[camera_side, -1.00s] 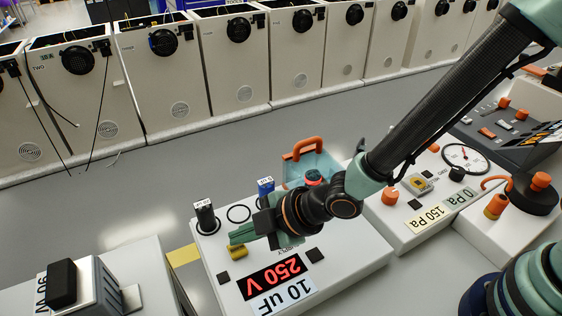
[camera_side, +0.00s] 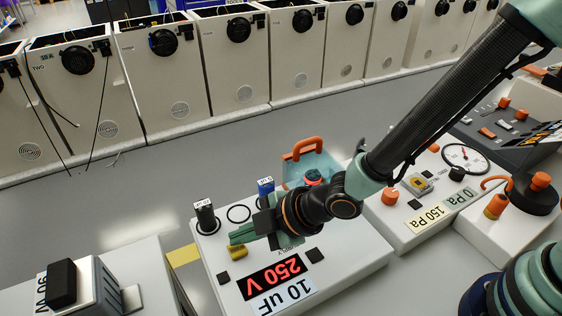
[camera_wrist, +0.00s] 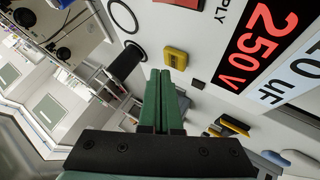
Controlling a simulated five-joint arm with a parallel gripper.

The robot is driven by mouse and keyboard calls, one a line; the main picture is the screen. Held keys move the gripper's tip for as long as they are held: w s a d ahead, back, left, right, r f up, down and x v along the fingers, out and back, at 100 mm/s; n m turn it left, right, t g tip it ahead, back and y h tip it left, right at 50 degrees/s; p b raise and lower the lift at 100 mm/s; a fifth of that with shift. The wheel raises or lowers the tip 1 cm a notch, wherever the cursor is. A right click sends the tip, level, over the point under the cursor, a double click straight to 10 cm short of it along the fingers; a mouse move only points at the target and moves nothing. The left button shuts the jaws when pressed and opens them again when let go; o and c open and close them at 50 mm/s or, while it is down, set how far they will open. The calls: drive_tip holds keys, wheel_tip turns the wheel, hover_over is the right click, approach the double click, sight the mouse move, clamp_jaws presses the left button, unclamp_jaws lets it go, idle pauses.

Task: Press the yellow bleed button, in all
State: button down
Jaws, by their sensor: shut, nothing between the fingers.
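A small yellow button (camera_side: 236,252) is on top of the white box with the red "250 V" display (camera_side: 272,276), near its left side. The wrist view shows the yellow button (camera_wrist: 176,58) just beyond my fingertips. Another yellow square control (camera_side: 419,184) is on the box to the right; I cannot read a bleed label on either. My gripper (camera_side: 238,237) has its green fingers shut and empty, just behind the near yellow button in the side view. In the wrist view the closed fingers (camera_wrist: 164,74) point toward it, and I cannot tell whether they touch.
A black post (camera_side: 206,217) and a blue post (camera_side: 266,188) stand on the same box, with a black ring (camera_side: 239,213) between them. An orange handle (camera_side: 303,148) rises behind. A white box with a black block (camera_side: 62,283) is at the lower left.

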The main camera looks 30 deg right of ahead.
sight(245, 248)
drive_tip(key=shift+f, duration=0.15)
drive_tip(key=shift+f, duration=0.25)
drive_tip(key=shift+f, duration=0.45)
idle(0.6)
idle(0.4)
drive_tip(key=shift+d+r, duration=0.1)
drive_tip(key=shift+r, duration=0.75)
drive_tip(key=shift+r, duration=2.5)
